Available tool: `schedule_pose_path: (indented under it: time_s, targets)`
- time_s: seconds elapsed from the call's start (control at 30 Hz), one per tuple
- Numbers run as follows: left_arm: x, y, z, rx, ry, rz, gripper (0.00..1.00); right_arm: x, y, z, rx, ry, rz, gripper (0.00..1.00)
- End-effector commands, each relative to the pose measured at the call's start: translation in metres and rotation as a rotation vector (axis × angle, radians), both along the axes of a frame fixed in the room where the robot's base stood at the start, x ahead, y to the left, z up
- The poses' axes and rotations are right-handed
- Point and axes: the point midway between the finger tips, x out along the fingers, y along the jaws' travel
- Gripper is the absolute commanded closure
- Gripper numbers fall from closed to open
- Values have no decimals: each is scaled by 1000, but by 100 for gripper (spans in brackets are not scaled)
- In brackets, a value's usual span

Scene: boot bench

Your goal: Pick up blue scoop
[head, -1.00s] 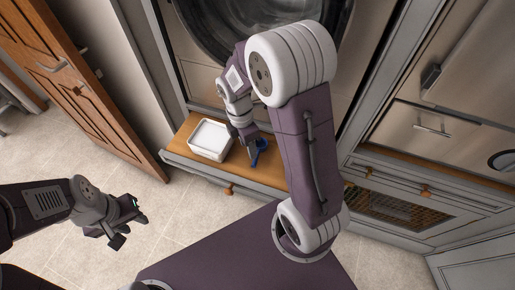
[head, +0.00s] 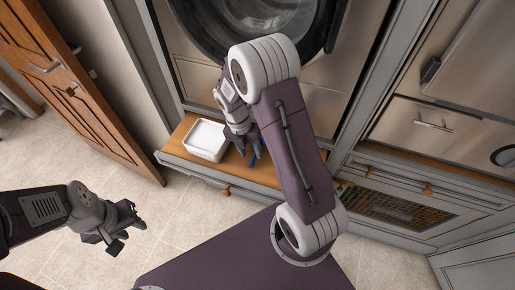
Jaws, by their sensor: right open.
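The blue scoop (head: 254,159) lies on the wooden bench top (head: 183,129), right of the white tub. Only a narrow blue part of it shows; the rest is hidden by my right gripper. My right gripper (head: 247,151) is open, with its fingers pointing down right at the scoop. I cannot tell whether the fingers touch it. My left gripper (head: 128,230) hangs over the tiled floor at the lower left, well away from the scoop. Its jaw opening is not clear from this angle.
A white square tub (head: 205,139) stands on the bench just left of my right gripper. A round-doored appliance (head: 187,32) rises behind. A wooden door (head: 95,105) stands at the left, and drawers (head: 420,125) are at the right. The floor in front is clear.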

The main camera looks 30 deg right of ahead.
Motion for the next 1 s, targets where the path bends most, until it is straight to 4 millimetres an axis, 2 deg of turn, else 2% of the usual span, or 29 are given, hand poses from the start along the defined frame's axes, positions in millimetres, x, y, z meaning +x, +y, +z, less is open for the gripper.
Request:
schedule_pose_path:
  time_s: [0.03,0.13,0.4,0.43,0.57,0.87,1.0]
  targets:
    - [0,0,-5,0,0,0,64,-4,-2,-13,0,6,-1,57]
    - [0,0,-8,0,0,0,64,-5,-3,-26,1,2,0,57]
    - [0,0,-8,0,0,0,64,-5,-4,-30,0,0,0,57]
    - [0,0,-8,0,0,0,64,-5,-4,-30,0,0,0,63]
    - [0,0,-8,0,0,0,64,-5,-4,-30,0,0,0,99]
    - [0,0,-7,0,0,0,64,-5,-4,-30,0,0,0,100]
    - [0,0,-5,0,0,0,64,-7,-2,-23,0,-1,0,100]
